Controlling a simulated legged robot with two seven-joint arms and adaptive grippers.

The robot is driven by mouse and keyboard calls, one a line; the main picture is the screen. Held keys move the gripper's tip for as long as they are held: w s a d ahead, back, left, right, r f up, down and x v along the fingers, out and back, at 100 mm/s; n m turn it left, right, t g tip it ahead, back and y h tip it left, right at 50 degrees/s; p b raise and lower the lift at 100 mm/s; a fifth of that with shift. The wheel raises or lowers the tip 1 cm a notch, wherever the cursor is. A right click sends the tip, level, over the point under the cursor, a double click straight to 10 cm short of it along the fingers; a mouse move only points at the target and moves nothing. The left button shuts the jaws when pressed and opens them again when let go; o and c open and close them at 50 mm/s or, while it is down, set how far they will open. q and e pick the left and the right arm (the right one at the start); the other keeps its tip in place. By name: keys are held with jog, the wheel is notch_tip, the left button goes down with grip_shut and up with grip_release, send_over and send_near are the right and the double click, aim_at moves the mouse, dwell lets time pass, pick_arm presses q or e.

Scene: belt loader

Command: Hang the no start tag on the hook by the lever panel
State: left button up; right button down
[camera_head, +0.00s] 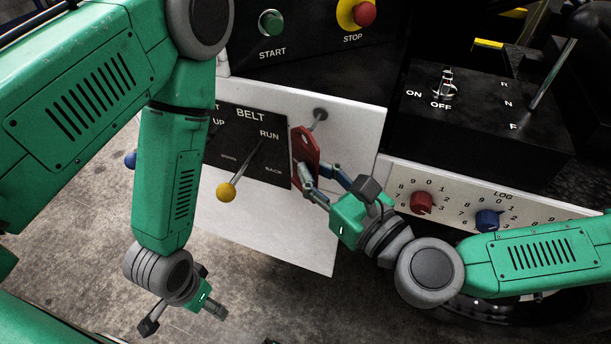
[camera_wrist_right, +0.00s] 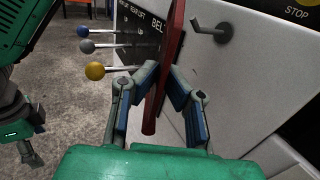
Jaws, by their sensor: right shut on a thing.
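The red no start tag (camera_head: 304,150) is in my right gripper (camera_head: 318,181), which is shut on its lower part. In the right wrist view the tag (camera_wrist_right: 166,72) is upright and almost edge-on between the two fingers (camera_wrist_right: 163,84). The grey hook (camera_head: 319,117) sticks out of the white panel just right of the tag's top. In the wrist view the hook (camera_wrist_right: 211,27) is right of the tag, with a gap between them. The tag's hole cannot be made out. My left gripper (camera_head: 214,308) hangs low at the left, away from the panel; its fingers are unclear.
The black belt lever panel (camera_head: 232,150) is directly left of the tag, with a yellow-knobbed lever (camera_head: 227,191) standing out. START (camera_head: 271,23) and STOP (camera_head: 364,13) buttons are above. A black switch box (camera_head: 480,115) and red and blue dials (camera_head: 422,202) are at the right.

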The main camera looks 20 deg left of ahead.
jog(key=shift+w, duration=0.6)
jog(key=shift+w+a+f, duration=0.2)
jog(key=shift+w+a, duration=0.2)
jog(key=shift+w, duration=0.3)
jog(key=shift+w+d+f+b, duration=0.2)
jog(key=shift+w+b, duration=0.3)
jog(key=shift+w, duration=0.1)
jog(key=shift+w+d+f+b, duration=0.15)
jog(key=shift+w+d+b, duration=0.05)
jog(key=shift+w+b, duration=0.35)
jog(key=shift+w+a+f+b, duration=0.15)
jog(key=shift+w+a+b, duration=0.1)
jog(key=shift+b, duration=0.1)
jog(key=shift+d, duration=0.1)
jog(key=c, duration=1.6)
grip_release()
jog(key=shift+c, duration=0.2)
jog(key=shift+s+d, duration=0.1)
